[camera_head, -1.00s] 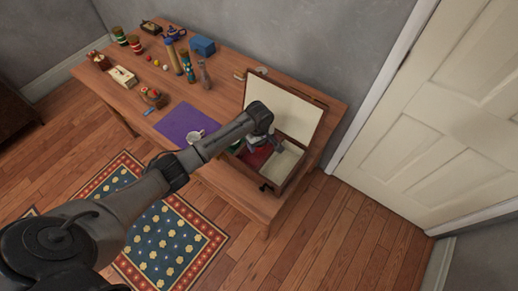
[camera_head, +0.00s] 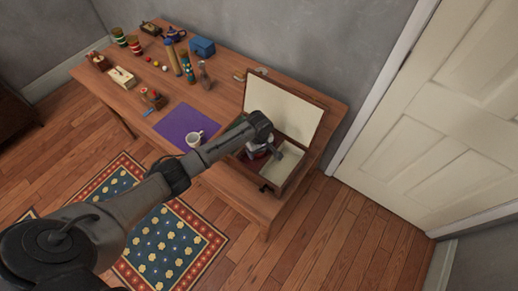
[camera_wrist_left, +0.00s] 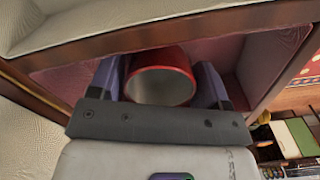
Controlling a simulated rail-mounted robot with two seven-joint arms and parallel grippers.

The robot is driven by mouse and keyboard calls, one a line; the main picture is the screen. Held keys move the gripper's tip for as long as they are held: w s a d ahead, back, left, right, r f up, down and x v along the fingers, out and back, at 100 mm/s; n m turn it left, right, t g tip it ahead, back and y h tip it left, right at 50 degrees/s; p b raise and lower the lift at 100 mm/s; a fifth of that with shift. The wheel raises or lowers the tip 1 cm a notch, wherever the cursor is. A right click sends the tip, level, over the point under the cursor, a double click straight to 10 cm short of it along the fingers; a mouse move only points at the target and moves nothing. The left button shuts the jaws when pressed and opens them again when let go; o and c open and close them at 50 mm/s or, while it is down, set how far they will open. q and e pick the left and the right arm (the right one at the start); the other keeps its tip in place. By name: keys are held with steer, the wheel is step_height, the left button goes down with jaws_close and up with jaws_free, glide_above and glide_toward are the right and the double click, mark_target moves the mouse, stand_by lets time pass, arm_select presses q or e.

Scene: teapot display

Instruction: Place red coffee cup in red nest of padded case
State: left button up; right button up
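The padded case (camera_head: 290,110) stands open on the table's right end, with its pale lid lining raised. My left gripper (camera_head: 262,151) reaches down into the case. In the left wrist view the red coffee cup (camera_wrist_left: 161,61) sits between the fingers of the left gripper (camera_wrist_left: 160,80), one finger close against each side. The dull red lining of the red nest (camera_wrist_left: 228,50) shows around and behind the cup. I cannot tell whether the cup touches the nest's floor. My arm hides much of the nest in the head view. My right gripper is not in view.
A white cup (camera_head: 194,139) stands on a purple mat (camera_head: 184,120) left of the case. A pale compartment (camera_head: 283,163) lies beside the gripper. Several jars, toys and a blue box (camera_head: 202,47) stand farther back on the table (camera_head: 225,100).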

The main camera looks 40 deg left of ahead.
arm_select(q)
steer(key=shift+o, duration=1.4)
steer(key=shift+r, duration=0.3)
step_height(320, 180, up, 12)
steer(key=p, duration=0.3)
steer(key=s+d+f+m, duration=0.1)
steer(key=s+d+f, duration=0.1)
steer(key=s+d+f+m, duration=0.1)
steer(key=s+d+m, duration=0.1)
steer(key=s, duration=0.1)
steer(key=s+d+f+m, duration=0.2)
steer(key=shift+s+d+f+t, duration=0.25)
steer(key=shift+s+f+t, duration=0.05)
steer(key=shift+s, duration=0.1)
steer(key=s+d+r+m+t, duration=0.1)
steer(key=s+d+m, duration=0.1)
steer(key=s, duration=0.6)
steer(key=s+d+r+m+t, duration=0.1)
steer(key=s+m, duration=0.4)
steer(key=s, duration=0.3)
steer(key=s+d+r+m+t, duration=0.1)
steer(key=s+m, duration=0.3)
steer(key=s, duration=0.5)
steer(key=shift+d+r, duration=0.2)
steer(key=shift+d, duration=0.65)
